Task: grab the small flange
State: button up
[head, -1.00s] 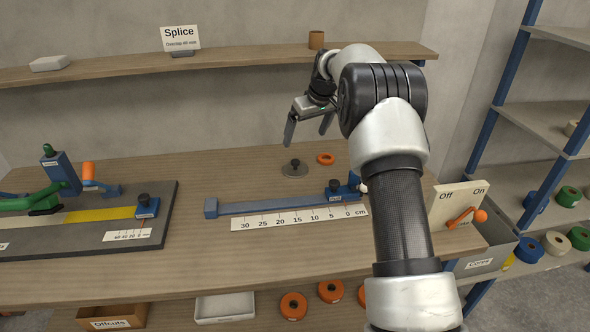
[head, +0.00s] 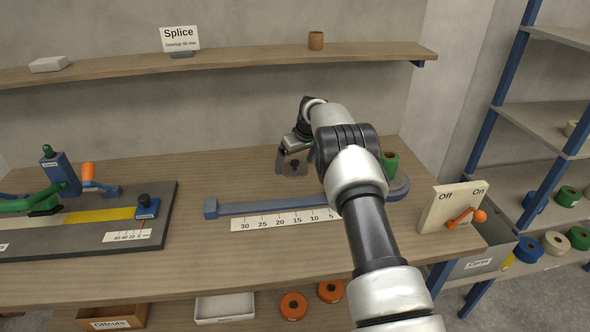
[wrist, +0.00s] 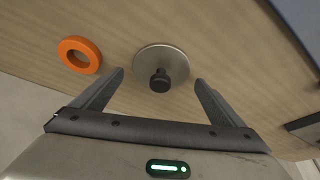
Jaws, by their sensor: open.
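The small flange (head: 292,170) is a flat grey metal disc with a dark upright knob at its centre. It lies on the wooden bench, behind the blue ruler bar. In the wrist view the flange (wrist: 172,58) shows just ahead of the fingers, with its knob near the middle between them. My gripper (head: 294,160) is open, its fingers pointing down at the flange. In the wrist view my gripper (wrist: 159,78) has one finger on each side of the knob, with a clear gap on both sides. Its height above the bench is hard to tell.
An orange ring (wrist: 80,54) lies beside the flange, outside the left finger in the wrist view. The blue bar (head: 270,206) with a white scale lies in front. A green roll (head: 390,161) and the switch box (head: 447,208) stand to the right. The shelf (head: 250,61) is behind.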

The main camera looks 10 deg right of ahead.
jog(key=shift+f, duration=0.15)
jog(key=c, duration=1.3)
